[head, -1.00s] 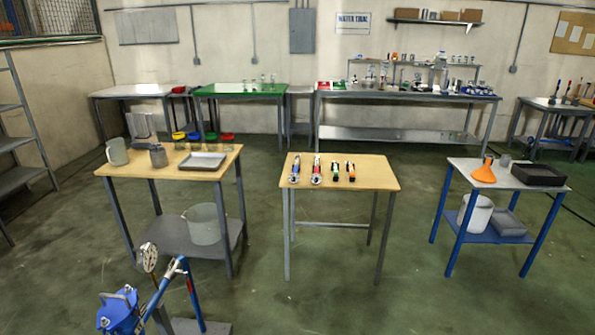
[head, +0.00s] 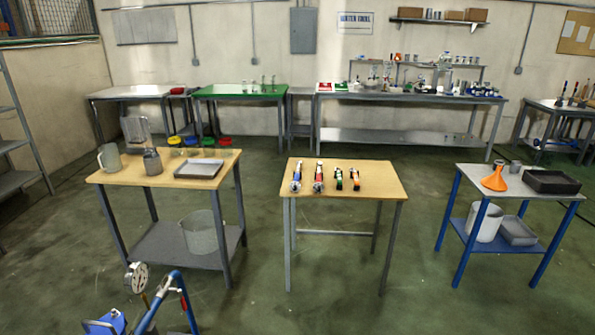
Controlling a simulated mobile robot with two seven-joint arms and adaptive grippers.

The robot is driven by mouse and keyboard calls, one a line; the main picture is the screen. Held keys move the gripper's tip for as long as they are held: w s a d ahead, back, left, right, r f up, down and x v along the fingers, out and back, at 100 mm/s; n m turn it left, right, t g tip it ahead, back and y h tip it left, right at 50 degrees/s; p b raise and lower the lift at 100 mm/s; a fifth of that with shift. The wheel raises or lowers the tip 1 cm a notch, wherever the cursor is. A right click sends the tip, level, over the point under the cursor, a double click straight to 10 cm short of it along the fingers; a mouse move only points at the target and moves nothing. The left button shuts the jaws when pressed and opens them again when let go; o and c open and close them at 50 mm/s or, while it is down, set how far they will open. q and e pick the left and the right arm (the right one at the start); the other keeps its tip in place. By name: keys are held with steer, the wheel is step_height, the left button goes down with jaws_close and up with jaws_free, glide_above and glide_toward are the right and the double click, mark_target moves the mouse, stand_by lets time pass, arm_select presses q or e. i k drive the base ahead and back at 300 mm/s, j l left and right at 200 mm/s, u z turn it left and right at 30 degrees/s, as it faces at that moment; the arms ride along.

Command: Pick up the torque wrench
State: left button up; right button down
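Several hand tools lie side by side on the wooden top of the middle table (head: 380,185). From left to right they are a blue and silver tool (head: 296,177), a red and silver tool (head: 318,177), a green and black tool (head: 338,178) and an orange, green and black tool (head: 355,178). They are too small to tell which one is the torque wrench. Neither of my grippers is in view.
The left wooden table (head: 110,178) holds jugs and a grey tray (head: 198,169). The right blue-legged table (head: 478,172) holds an orange funnel (head: 495,179) and a black tray (head: 552,182). A blue apparatus with a gauge (head: 138,278) stands at front left. Floor before the middle table is clear.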

mark_target(299, 162)
steer(key=i, duration=0.8)
steer(key=i+j, duration=0.15)
steer(key=i, duration=0.65)
